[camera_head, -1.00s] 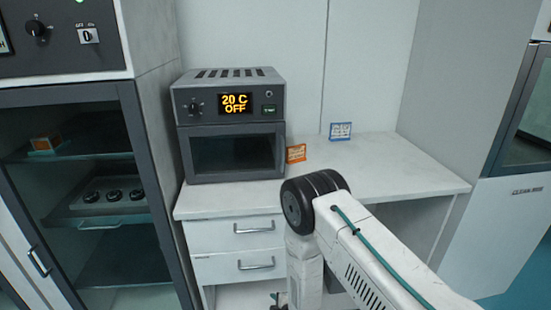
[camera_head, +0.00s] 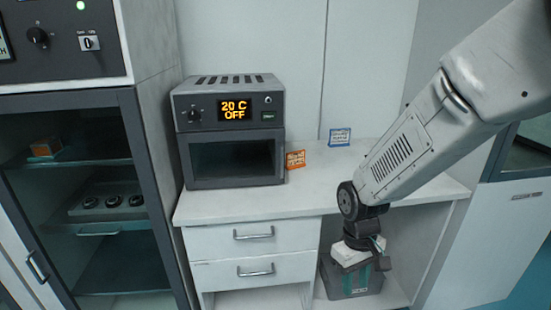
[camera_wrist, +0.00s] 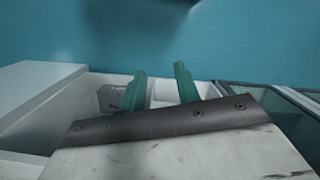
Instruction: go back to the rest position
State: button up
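My gripper shows in the wrist view (camera_wrist: 160,88) as two teal fingers standing apart. Nothing is held between them, so it is open. In the head view my arm comes in from the upper right and bends down at a dark joint in front of the desk. Its white wrist end hangs over the open space under the desk top.
A grey oven (camera_head: 232,158), reading 20 C OFF, stands on the white desk (camera_head: 250,205), with an orange card (camera_head: 295,159) and a blue card (camera_head: 340,137) beside it. Drawers (camera_head: 253,233) are below. A glass-fronted cabinet (camera_head: 130,150) stands left.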

jog(key=s+d+r+m+t, duration=0.1)
jog(key=s+d+r, duration=0.3)
jog(key=s+r, duration=0.4)
jog(key=s+d+r+m+t, duration=0.2)
jog(key=s+d+r+m, duration=0.2)
jog(key=s+r, duration=0.5)
notch_tip(320, 180, up, 3)
jog(key=shift+s+d+r+y, duration=0.1)
jog(key=shift+s+d+y, duration=0.05)
jog(key=shift+d+y, duration=0.15)
